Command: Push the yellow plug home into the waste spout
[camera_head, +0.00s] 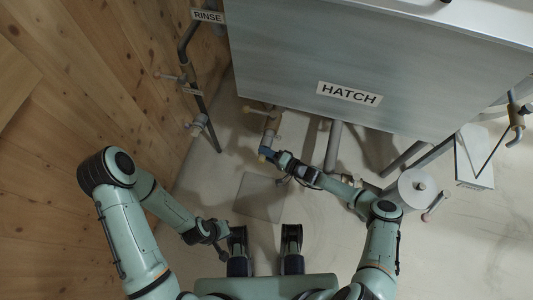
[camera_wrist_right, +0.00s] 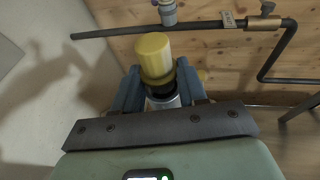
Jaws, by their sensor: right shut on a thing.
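The yellow plug (camera_wrist_right: 153,55) shows in the right wrist view, between and beyond the fingertips of my right gripper (camera_wrist_right: 158,88). The jaws are shut on it, around a darker band at its near end. A pale grey cylindrical part (camera_wrist_right: 163,102) sits nearer the palm, partly hidden by the fingers. In the head view my right gripper (camera_head: 270,153) is at the lower end of the grey waste spout (camera_head: 271,128), with a small yellow end showing. How far the plug sits in the spout cannot be told. My left gripper (camera_head: 218,245) hangs low, its jaws unclear.
The big grey mixer body with its HATCH label (camera_head: 348,93) stands just above the right hand. A dark rinse pipe (camera_head: 200,92) with small valves runs along the wooden wall at left. Grey legs (camera_head: 332,146) stand right of the spout. A square floor plate (camera_head: 259,197) lies below.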

